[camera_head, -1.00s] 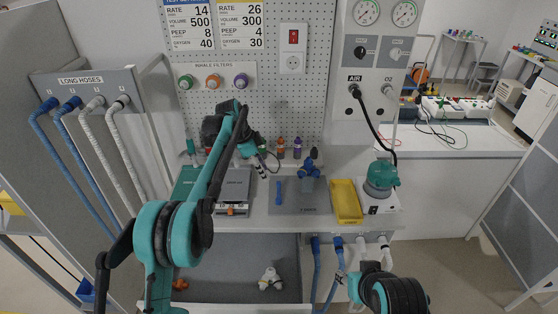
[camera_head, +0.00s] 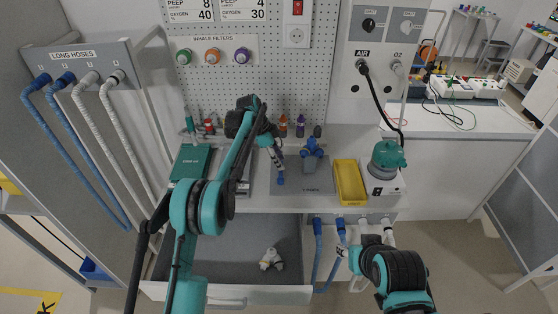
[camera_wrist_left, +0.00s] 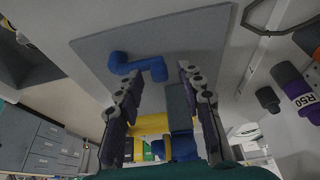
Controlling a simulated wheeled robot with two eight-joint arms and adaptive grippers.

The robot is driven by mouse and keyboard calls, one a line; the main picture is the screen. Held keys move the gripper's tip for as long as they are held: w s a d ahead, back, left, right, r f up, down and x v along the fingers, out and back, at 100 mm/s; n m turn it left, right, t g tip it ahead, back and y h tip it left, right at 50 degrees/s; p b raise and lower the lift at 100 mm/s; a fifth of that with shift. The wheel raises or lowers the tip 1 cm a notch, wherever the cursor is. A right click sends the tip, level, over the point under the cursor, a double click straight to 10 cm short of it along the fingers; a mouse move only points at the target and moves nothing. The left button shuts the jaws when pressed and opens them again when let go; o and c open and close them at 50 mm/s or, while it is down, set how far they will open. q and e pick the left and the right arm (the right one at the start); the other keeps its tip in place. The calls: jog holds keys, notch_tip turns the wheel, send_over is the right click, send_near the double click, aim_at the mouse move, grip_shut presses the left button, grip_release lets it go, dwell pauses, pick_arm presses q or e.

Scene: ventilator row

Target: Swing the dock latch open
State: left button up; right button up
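A blue cranked lever (camera_wrist_left: 138,66), apparently the dock latch, lies on a grey plate (camera_wrist_left: 205,35) in the left wrist view. In the head view the lever (camera_head: 281,179) shows small at the left part of the plate (camera_head: 300,187). My left gripper (camera_wrist_left: 160,70) is open, its two fingers apart. One end of the lever shows between the fingertips and the other end reaches out past the left-hand finger; contact cannot be told. In the head view the left gripper (camera_head: 278,163) is just above the lever.
A blue fitting (camera_head: 312,148) on a grey block stands at the plate's right part. A yellow tray (camera_head: 350,182) and a teal-topped device (camera_head: 386,160) stand further right. Bottles (camera_head: 300,127) stand behind. An open drawer (camera_head: 235,250) lies below, holding a white fitting (camera_head: 271,259).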

pick_arm(q)
grip_shut()
